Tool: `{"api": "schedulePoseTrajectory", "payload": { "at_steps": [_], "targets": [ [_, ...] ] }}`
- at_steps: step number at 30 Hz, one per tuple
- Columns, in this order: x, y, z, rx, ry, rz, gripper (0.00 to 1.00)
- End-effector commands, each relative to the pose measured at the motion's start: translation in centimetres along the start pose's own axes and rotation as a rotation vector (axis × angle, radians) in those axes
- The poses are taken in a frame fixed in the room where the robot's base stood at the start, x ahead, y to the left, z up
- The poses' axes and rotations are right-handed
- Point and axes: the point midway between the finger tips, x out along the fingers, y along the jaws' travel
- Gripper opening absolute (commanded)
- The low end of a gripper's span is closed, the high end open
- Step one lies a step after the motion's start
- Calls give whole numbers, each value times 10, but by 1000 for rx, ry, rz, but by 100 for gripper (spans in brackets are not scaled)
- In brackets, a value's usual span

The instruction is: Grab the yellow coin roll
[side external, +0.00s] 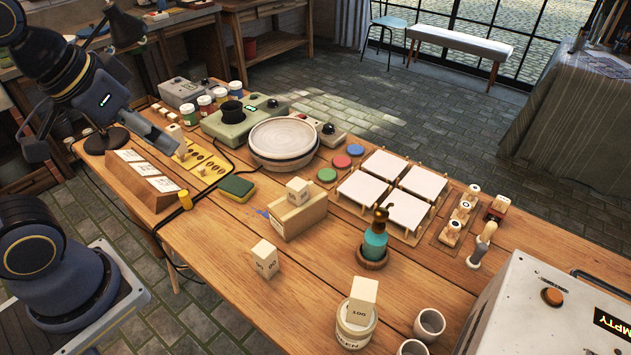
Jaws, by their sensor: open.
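A small yellow cylinder (185,199), which looks like the yellow coin roll, stands near the left edge of the wooden table. It is just right of a wooden rack with white labels (142,180) and in front of a yellow board with dark oval spots (198,160). My gripper (104,149) is at the upper left with its jaws wide apart and nothing visible between them. It appears above and behind the rack, up and left of the yellow cylinder and apart from it.
A green-yellow sponge (236,188) lies right of the cylinder. Behind are paint jars (205,105) and a turntable (284,140). A wooden box (297,215) and a pale block (264,260) stand farther right. A dark cable hangs over the table's left edge. Bare wood lies in front of the sponge.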

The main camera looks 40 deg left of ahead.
Motion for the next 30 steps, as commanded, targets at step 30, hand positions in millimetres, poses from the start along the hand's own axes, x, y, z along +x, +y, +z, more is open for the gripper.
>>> {"api": "schedulePoseTrajectory", "payload": {
  "at_steps": [30],
  "targets": [
    [218, -230, -23, -2913, -4, -628, 58]
  ]
}}
